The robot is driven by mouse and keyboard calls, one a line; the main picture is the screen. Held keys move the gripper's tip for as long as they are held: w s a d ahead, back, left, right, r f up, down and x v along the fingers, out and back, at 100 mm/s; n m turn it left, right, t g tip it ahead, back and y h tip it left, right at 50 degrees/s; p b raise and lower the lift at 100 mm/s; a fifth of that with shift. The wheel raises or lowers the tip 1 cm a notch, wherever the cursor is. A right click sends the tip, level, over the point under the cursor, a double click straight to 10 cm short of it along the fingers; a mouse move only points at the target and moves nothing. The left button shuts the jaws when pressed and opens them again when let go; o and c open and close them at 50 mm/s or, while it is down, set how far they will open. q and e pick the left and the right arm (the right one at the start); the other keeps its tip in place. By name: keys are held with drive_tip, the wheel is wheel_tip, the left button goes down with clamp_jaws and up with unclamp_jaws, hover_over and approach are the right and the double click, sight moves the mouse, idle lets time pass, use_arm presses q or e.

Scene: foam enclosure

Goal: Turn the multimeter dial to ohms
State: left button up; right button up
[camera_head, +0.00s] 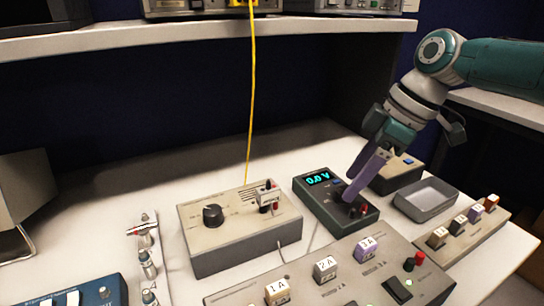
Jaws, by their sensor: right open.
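The multimeter (326,211) is a dark grey-green box on the white bench, right of centre. Its lit display (318,178) reads 0.0 V in cyan. My right gripper (351,194) comes down from the upper right, its purple fingers tilted over the multimeter's face, just right of the display. It is open and I see nothing held. The fingers cover part of the face, so I cannot make out the dial clearly or tell whether they touch it. Red and black parts (359,210) show at the near end of the face. My left gripper is not in view.
A beige box with a black knob (213,215) stands left of the multimeter, a yellow cable (252,90) hanging behind it. A panel with labelled blocks (326,270) lies in front. A shelf (200,35) runs above.

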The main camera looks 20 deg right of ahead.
drive_tip(key=shift+b+x, duration=0.3)
drive_tip(key=shift+x, duration=0.9)
clamp_jaws()
